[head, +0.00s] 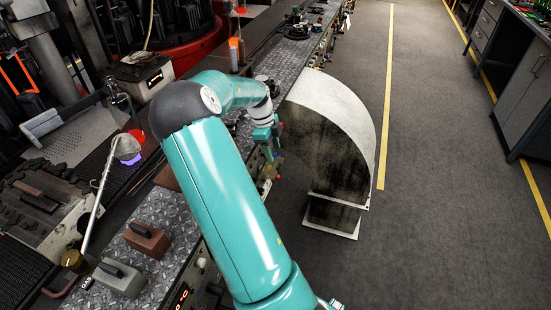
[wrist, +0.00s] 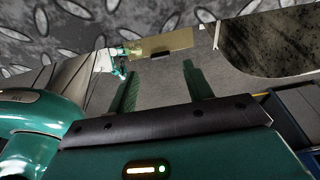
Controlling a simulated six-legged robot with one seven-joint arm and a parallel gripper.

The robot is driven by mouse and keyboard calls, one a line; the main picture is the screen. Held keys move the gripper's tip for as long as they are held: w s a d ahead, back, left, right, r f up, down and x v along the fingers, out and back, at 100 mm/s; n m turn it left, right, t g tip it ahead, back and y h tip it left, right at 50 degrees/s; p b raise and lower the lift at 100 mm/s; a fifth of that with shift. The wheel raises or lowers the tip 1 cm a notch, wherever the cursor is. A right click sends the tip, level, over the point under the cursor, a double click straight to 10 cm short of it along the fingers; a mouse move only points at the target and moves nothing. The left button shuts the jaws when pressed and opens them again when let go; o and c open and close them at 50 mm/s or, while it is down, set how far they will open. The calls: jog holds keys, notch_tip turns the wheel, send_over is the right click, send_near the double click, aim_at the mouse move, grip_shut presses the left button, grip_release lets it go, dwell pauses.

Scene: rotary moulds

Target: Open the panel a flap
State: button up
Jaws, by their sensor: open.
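A small tan flap (wrist: 172,41) with a dark handle-like piece on its edge shows in the wrist view, just beyond my fingertips. It looks like the panel a flap, but I cannot read a label. In the head view, my gripper (head: 270,148) is beside the front side of the long bench, and the flap is hard to make out there. In the wrist view, my gripper (wrist: 162,68) has its two teal fingers apart with nothing between them. The fingertips appear short of the flap, and I see no contact.
A large curved metal duct (head: 335,130) stands on the floor close to the right of my gripper. The bench's tread-plate top (head: 185,238) holds two handled blocks, one brown (head: 147,240) and one grey (head: 119,277). The grey floor (head: 430,220) right of the duct is clear.

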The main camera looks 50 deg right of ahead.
jog(key=v, duration=0.8)
jog(key=shift+c, duration=0.2)
